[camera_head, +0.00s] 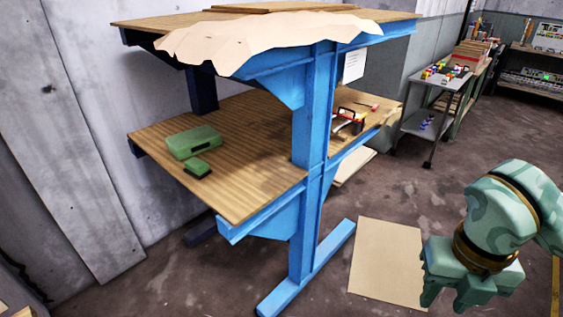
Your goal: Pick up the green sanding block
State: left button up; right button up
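A small green block (197,169), which looks like the sanding block, lies on the wooden middle shelf (250,185) of a blue-framed workbench. It sits just in front of a larger green case (193,142), close to it. My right gripper (452,298) is at the lower right, pointing down above the floor, far to the right of the block. Its fingers look apart, with nothing seen between them. My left gripper is out of view.
A blue upright (312,150) stands at the shelf's right part, with tools (348,122) behind it. The wooden top (385,15) overhangs the shelf, with a torn tan sheet (250,40) over its edge. A flat board (387,262) lies on the floor. A cart (432,115) stands behind.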

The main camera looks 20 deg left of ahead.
aim_at(199, 169)
jog(key=j+z, duration=0.15)
jog(key=z, duration=1.3)
jog(key=j+z, duration=0.3)
jog(key=z, duration=0.15)
jog(key=k+j+z, duration=0.1)
jog(key=z, duration=0.35)
jog(key=k+j+z, duration=0.15)
jog(key=j+z, duration=0.15)
jog(key=z, duration=0.15)
jog(key=k+j+z, duration=0.15)
jog(key=z, duration=0.3)
jog(key=k+j+z, duration=0.1)
jog(key=k, duration=0.35)
jog(key=k+j+z, duration=0.1)
jog(key=k+j, duration=0.15)
jog(key=k, duration=0.2)
jog(key=k+u, duration=0.25)
jog(key=u, duration=0.2)
jog(key=k+j+u, duration=0.2)
jog(key=u, duration=0.25)
jog(key=k+j+u, duration=0.2)
jog(key=u, duration=0.25)
jog(key=k+j+u, duration=0.1)
jog(key=j+u, duration=0.2)
jog(key=u, duration=0.15)
jog(key=k+j+u, duration=0.1)
jog(key=j+u, duration=0.6)
jog(key=u, duration=0.25)
jog(key=k+j, duration=0.05)
